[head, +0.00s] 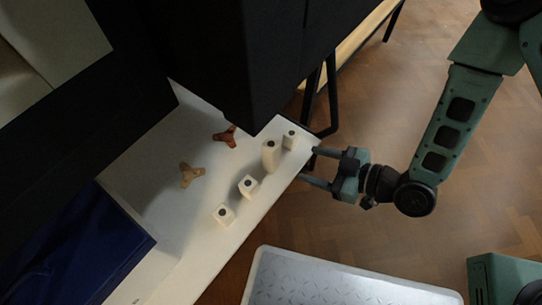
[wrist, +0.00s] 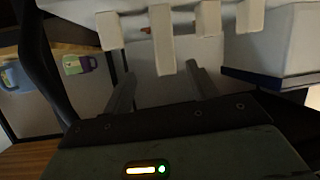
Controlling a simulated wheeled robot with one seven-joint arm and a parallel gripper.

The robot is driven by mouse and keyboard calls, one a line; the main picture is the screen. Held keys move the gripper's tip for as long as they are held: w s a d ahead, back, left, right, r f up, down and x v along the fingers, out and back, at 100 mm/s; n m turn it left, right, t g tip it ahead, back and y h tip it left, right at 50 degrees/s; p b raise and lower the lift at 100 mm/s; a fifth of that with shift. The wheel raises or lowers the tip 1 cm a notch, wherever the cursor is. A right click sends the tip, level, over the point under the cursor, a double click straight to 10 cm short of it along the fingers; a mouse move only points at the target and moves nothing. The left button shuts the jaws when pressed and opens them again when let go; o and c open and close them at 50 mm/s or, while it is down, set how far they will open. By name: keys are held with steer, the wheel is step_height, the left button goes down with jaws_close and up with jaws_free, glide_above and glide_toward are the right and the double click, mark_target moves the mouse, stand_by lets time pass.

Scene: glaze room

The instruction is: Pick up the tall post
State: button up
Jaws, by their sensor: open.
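The tall post (head: 269,157) is cream with a dark spot on top. It stands upright on a white shelf (head: 165,235), second from the far end of a row of similar shorter posts. In the wrist view, which looks upside down, the tall post (wrist: 162,42) reaches furthest down the picture, roughly in line with the gap between my fingers. My gripper (head: 308,165) is open and empty, just off the shelf's right edge. Its fingers point toward the posts; it also shows in the wrist view (wrist: 163,75). The post appears apart from both fingers.
A shorter post (head: 290,140) stands close beyond the tall one; two more (head: 247,187) (head: 224,216) stand nearer. Brown (head: 227,136) and tan (head: 190,175) three-armed pieces lie behind. A dark cabinet (head: 200,50) overhangs the shelf. A blue object (head: 85,250) is at lower left.

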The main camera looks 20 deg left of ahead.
steer(key=s+d+f+m+t+y, duration=0.1)
steer(key=s+d+m+t+y, duration=0.1)
steer(key=s+y, duration=0.1)
steer(key=t+b, duration=0.2)
steer(key=b, duration=0.3)
glide_toward(265, 145)
steer(key=shift+m, duration=0.4)
steer(key=w+a, duration=0.1)
steer(key=w+a+f, duration=0.1)
steer(key=a, duration=0.1)
steer(key=w+a+f, duration=0.1)
steer(key=shift+w+a, duration=0.15)
steer(key=shift+a, duration=0.15)
steer(key=shift+g, duration=0.3)
steer(key=b+x, duration=0.2)
steer(key=x, duration=0.1)
steer(key=b+x, duration=0.1)
steer(key=shift+w+a+f, duration=0.2)
steer(key=shift+a+f, duration=0.05)
steer(key=shift+a, duration=0.05)
steer(key=shift+w+a+r, duration=0.1)
steer(key=shift+w+a, duration=0.05)
steer(key=shift+a, duration=0.15)
